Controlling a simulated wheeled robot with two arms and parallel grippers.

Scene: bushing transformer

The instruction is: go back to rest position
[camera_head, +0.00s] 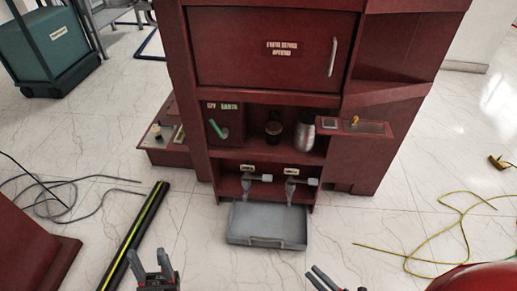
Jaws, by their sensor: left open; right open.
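My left gripper (149,264) shows at the bottom edge, left of centre. Its fingers point up in the picture, stand apart and hold nothing. My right gripper (323,279) is partly cut off by the bottom edge, right of centre. It is open, and no object shows between its fingers. Both grippers are apart from the dark red cabinet (233,56) and on the near side of it. Most of both arms is out of view.
A grey tray (266,241) juts out low from the cabinet, between and beyond my grippers. A black pole with a yellow-green stripe (137,232) lies near my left gripper. Yellow-green cable (463,232) and grey cable (72,183) lie on the pale floor.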

